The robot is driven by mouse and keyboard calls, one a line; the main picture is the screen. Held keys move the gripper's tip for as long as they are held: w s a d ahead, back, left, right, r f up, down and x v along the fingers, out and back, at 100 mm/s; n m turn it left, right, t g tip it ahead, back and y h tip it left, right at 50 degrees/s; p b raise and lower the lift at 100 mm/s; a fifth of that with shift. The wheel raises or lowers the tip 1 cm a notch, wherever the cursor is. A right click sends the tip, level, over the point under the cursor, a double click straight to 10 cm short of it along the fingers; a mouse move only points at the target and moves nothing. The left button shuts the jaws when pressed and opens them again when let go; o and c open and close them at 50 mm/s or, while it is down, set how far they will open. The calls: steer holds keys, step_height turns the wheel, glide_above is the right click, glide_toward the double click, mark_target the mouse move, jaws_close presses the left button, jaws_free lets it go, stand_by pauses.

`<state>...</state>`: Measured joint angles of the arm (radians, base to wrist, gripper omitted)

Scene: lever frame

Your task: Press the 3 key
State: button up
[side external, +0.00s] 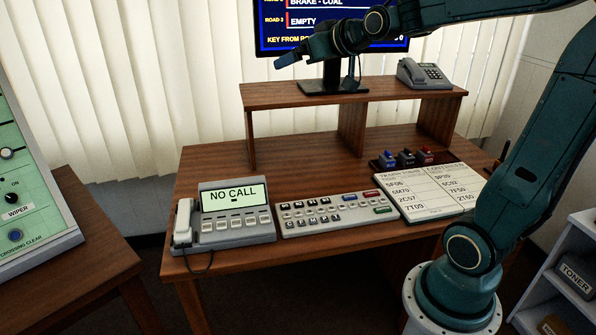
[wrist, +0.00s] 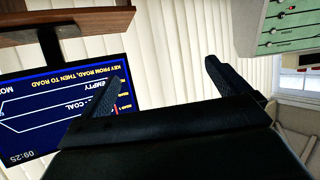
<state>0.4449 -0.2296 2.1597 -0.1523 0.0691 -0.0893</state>
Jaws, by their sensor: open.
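The grey key panel (side external: 335,214) lies on the desk in the side view, with rows of dark, light, red and green keys. The key legends are too small to read, so I cannot tell which one is the 3 key. My gripper (side external: 283,61) is high above the desk, in front of the monitor and well above the panel, pointing left. In the wrist view my gripper (wrist: 160,76) shows two spread fingers with nothing between them. The key panel is not visible in the wrist view.
A phone console (side external: 235,213) reading "NO CALL" stands left of the panel. A white list board (side external: 432,190) lies right of it, with lever blocks (side external: 406,158) behind. The raised shelf (side external: 290,95) carries the monitor (side external: 273,30) and a grey telephone (side external: 424,74).

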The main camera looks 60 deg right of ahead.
steer(key=w+d+r+m+t+h, duration=0.1)
steer(key=w+d+r+t+h, duration=0.15)
steer(key=d, duration=0.65)
steer(key=w+d+r+m+t+h, duration=0.1)
steer(key=w+d+r+m+h, duration=0.15)
steer(key=d, duration=0.65)
steer(key=s+d+m+h, duration=0.1)
steer(key=s+d+h, duration=0.2)
steer(key=d, duration=0.5)
steer(key=s+d+m+h, duration=0.1)
steer(key=s+d+h, duration=0.2)
steer(key=d, duration=0.5)
steer(key=shift+d+r+m+h, duration=0.35)
steer(key=shift+d+r+h, duration=0.1)
steer(key=shift+h, duration=0.25)
steer(key=x, duration=0.9)
steer(key=shift+w+d, duration=0.25)
steer(key=shift+d, duration=0.05)
steer(key=shift+r, duration=0.1)
steer(key=shift+s+a, duration=0.15)
steer(key=v, duration=0.9)
steer(key=shift+s+a, duration=0.15)
steer(key=shift+a, duration=0.05)
